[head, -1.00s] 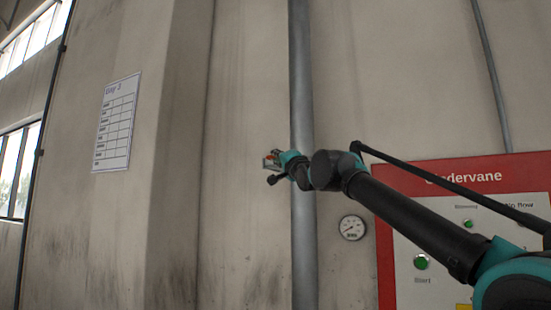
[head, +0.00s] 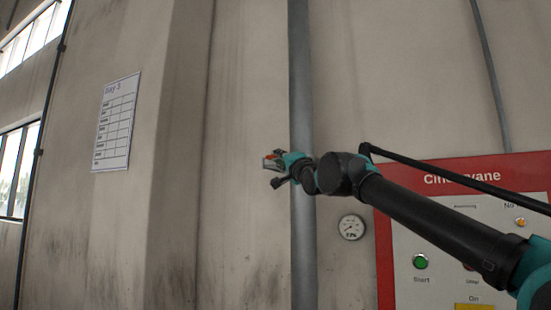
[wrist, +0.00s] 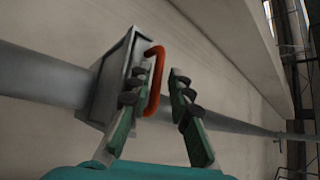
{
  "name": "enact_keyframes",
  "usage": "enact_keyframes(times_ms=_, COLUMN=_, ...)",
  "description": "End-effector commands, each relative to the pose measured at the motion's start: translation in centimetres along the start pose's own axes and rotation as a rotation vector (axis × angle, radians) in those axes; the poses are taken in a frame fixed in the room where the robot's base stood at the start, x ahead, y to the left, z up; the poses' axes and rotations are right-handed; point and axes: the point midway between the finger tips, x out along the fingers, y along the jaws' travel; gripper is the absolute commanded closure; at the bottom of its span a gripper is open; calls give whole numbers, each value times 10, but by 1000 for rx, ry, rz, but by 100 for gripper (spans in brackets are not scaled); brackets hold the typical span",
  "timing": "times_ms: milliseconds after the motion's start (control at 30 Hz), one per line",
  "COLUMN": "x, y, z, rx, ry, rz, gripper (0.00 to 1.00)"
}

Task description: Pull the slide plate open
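An orange-red bar handle (wrist: 156,80) stands out from a grey metal box-like housing (wrist: 112,82) on the grey pipe in the wrist view. I cannot make out the slide plate itself apart from the housing. My gripper (wrist: 160,76) is open, with one finger on each side of the handle. The handle lies nearer the left finger; whether it touches is unclear. In the head view the handle (head: 271,156) is a small orange patch just left of the pipe, at the tip of my gripper (head: 279,163), which partly hides the housing.
A vertical grey pipe (head: 302,235) runs up the wall behind my wrist. A round gauge (head: 351,227) is right of it. A red-framed control panel (head: 455,178) with buttons stands at right, partly behind my arm. A paper chart (head: 115,122) hangs at left.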

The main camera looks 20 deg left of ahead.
Motion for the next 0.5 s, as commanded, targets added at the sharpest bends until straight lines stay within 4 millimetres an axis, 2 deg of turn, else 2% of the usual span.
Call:
enact_keyframes(times_ms=300, x=-54, y=0, z=0, rx=1, ry=0, rz=0, gripper=80)
enact_keyframes(times_ms=500, x=-77, y=0, z=1, rx=-1, ry=-1, rz=0, gripper=80)
